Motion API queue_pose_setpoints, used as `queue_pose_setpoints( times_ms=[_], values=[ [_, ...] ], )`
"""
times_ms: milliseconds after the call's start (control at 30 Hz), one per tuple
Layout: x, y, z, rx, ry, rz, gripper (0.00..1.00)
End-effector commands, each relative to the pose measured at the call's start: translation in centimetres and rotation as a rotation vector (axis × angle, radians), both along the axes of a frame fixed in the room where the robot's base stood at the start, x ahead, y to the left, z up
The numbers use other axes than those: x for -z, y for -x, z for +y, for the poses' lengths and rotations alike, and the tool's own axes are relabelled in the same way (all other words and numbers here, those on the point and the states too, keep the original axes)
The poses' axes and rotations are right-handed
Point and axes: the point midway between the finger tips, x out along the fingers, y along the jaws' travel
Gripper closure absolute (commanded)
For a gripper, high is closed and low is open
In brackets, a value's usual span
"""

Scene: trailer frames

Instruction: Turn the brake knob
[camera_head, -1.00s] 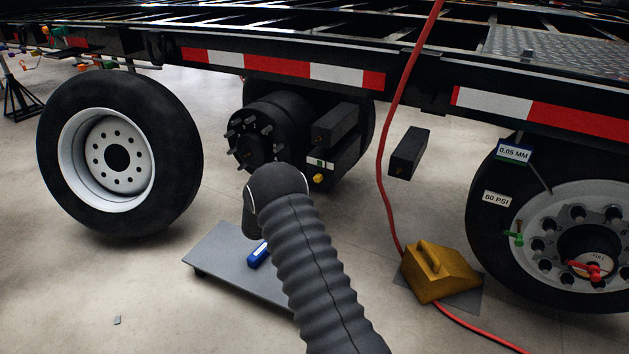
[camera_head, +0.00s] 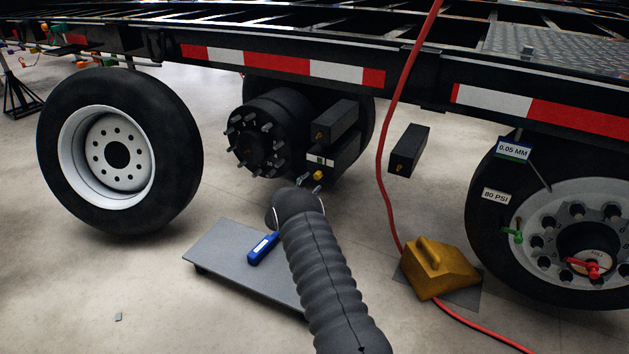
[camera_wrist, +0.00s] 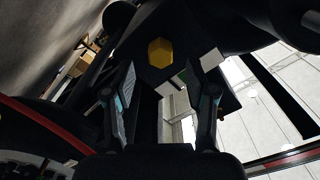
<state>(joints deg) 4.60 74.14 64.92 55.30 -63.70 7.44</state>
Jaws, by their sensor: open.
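The yellow brake knob (camera_head: 319,175) sticks out below a labelled black box (camera_head: 335,160) beside the bare hub. In the wrist view the knob (camera_wrist: 161,53) is a yellow hexagon, just beyond and roughly between my fingertips. My gripper (camera_wrist: 166,75) is open with nothing between its fingers. In the head view my gripper (camera_head: 310,184) is mostly hidden behind my arm; only its tips show, just below and left of the knob. I cannot tell whether a finger touches it.
The studded hub (camera_head: 258,140) is left of the box, with another black box (camera_head: 334,122) above. A grey platform (camera_head: 215,245) carries a blue tool (camera_head: 263,248). A red hose (camera_head: 384,150) hangs right, near a yellow chock (camera_head: 437,272). A loose wheel (camera_head: 117,155) stands left.

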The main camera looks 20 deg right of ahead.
Motion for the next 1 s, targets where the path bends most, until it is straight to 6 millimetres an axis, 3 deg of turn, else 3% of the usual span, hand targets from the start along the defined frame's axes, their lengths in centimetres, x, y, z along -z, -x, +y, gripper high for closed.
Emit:
queue_pose_setpoints(
  times_ms=[233, 667, 900, 1000],
  values=[
    [0.0, -1.7, -2.2, 0.001, 0.001, 0.0, 0.44],
    [0.0, -2.1, -2.7, -0.001, 0.001, 0.0, 0.44],
    [0.0, -2.1, -2.7, -0.001, 0.001, 0.0, 1.0],
    [0.0, -2.1, -2.7, 0.0, 0.001, 0.001, 1.0]
  ],
)
